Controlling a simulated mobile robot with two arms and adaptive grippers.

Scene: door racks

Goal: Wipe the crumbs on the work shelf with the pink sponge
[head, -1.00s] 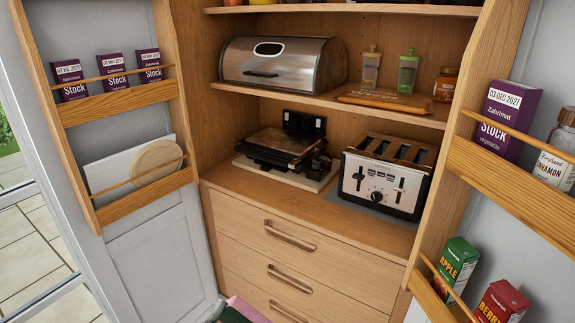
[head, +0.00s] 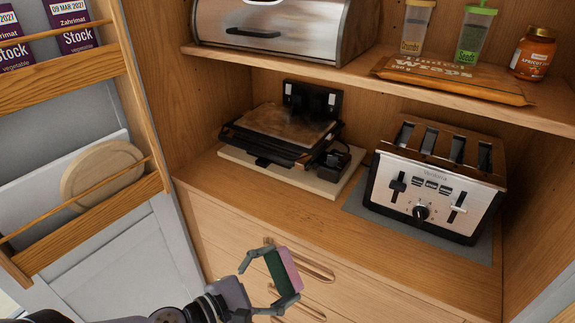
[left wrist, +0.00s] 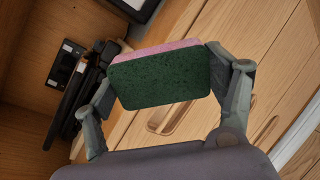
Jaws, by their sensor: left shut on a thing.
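My left gripper (head: 272,277) is shut on the pink sponge (head: 289,270), which has a dark green scouring side. It holds the sponge in front of the drawers, below the front edge of the work shelf (head: 370,238). In the left wrist view the sponge (left wrist: 160,82) sits between both fingers, green side facing the camera with a pink strip along the top. My right gripper is not in view.
On the work shelf stand a sandwich press (head: 285,135) on a pale board and a four-slot toaster (head: 437,180) on a grey mat. Bare wood lies in front of both. The upper shelf (head: 290,75) overhangs. A door rack (head: 85,210) stands at left.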

